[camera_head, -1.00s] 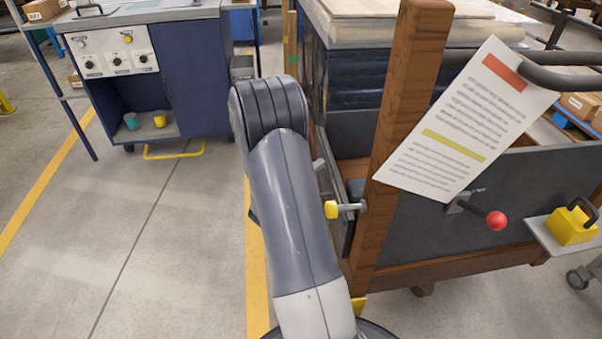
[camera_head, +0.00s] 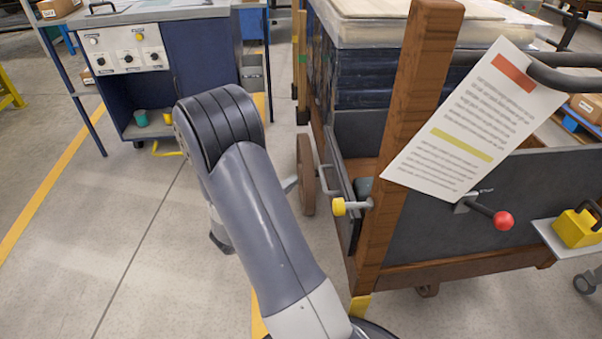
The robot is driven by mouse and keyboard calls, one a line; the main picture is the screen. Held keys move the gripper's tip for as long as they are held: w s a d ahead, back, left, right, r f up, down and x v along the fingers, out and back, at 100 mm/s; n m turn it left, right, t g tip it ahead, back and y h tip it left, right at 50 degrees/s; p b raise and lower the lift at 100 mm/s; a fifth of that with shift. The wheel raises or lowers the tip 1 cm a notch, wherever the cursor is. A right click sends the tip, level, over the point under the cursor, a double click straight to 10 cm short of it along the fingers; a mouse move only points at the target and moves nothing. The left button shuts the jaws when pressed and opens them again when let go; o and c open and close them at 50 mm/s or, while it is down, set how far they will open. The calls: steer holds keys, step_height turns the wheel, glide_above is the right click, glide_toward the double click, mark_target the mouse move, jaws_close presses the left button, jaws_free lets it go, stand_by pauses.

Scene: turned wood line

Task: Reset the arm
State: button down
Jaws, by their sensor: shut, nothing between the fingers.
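My arm (camera_head: 265,225) rises from the bottom of the head view and bends at a dark ribbed joint (camera_head: 225,118). Part of a farther link with a dark end (camera_head: 221,242) shows just left of the upper link, low over the floor. The rest of that link is hidden behind my arm. I cannot make out my gripper or its fingers in this view.
A wooden-framed cart (camera_head: 408,130) stands close on the right, with a yellow-tipped latch (camera_head: 339,207), a red-knobbed lever (camera_head: 503,221) and a hanging paper sheet (camera_head: 475,120). A blue control bench (camera_head: 195,70) stands at the back left. Floor (camera_head: 110,240) on the left is clear.

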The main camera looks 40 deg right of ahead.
steer(key=shift+s+a, duration=0.15)
steer(key=shift+a, duration=0.5)
steer(key=shift+d, duration=0.1)
steer(key=b, duration=0.2)
glide_toward(333, 159)
steer(key=w+d, duration=0.1)
steer(key=w, duration=0.2)
steer(key=d+p, duration=0.1)
steer(key=d, duration=0.1)
steer(key=s+d, duration=0.1)
steer(key=d, duration=0.1)
steer(key=shift+d+p, duration=0.35)
steer(key=shift+s+d, duration=0.2)
steer(key=shift+d, duration=0.1)
